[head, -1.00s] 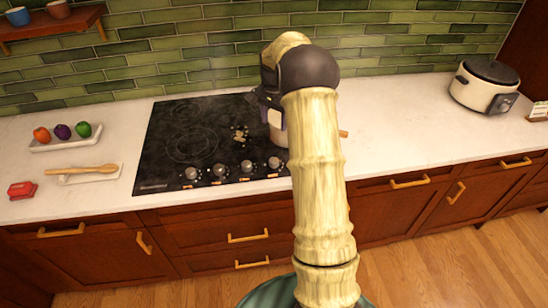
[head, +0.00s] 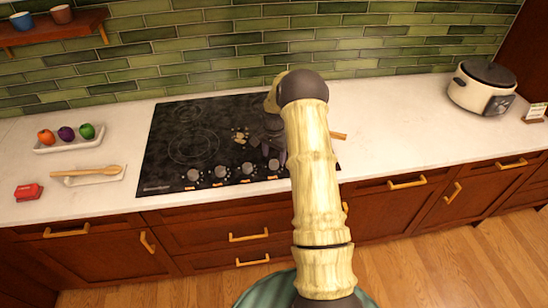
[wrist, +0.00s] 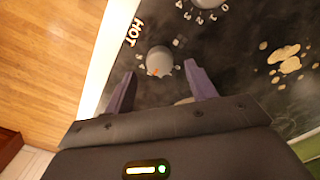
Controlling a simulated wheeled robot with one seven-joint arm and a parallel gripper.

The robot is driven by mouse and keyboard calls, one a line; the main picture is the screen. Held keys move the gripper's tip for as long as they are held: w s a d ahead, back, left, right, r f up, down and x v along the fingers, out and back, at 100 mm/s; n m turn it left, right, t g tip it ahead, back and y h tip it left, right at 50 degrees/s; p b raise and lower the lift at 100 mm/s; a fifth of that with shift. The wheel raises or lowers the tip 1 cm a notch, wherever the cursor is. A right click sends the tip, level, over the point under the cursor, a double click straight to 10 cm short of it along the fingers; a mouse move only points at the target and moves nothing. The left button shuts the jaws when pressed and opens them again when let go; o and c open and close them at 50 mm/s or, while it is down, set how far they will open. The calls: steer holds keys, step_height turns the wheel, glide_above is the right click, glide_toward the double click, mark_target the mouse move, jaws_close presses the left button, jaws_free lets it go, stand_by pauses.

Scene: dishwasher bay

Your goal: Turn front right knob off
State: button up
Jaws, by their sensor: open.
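The black cooktop (head: 215,110) has a row of knobs along its front edge. The rightmost knob I can see in the head view (head: 273,164) is close below my gripper (head: 271,146). Another knob (wrist: 206,3) shows at the top edge. A pale rounded thing between the fingers is mostly hidden.
A wooden handle (head: 338,136) sticks out behind my arm; what it belongs to is hidden. Pale pieces (head: 240,136) lie on the cooktop. A tray (head: 70,145) of vegetables, a spoon (head: 85,171) and a red object (head: 28,191) are left. A cooker (head: 484,88) stands right.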

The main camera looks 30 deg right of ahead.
mark_target(274, 162)
steer(key=shift+f+p, duration=0.3)
steer(key=shift+f, duration=1.25)
steer(key=c, duration=1)
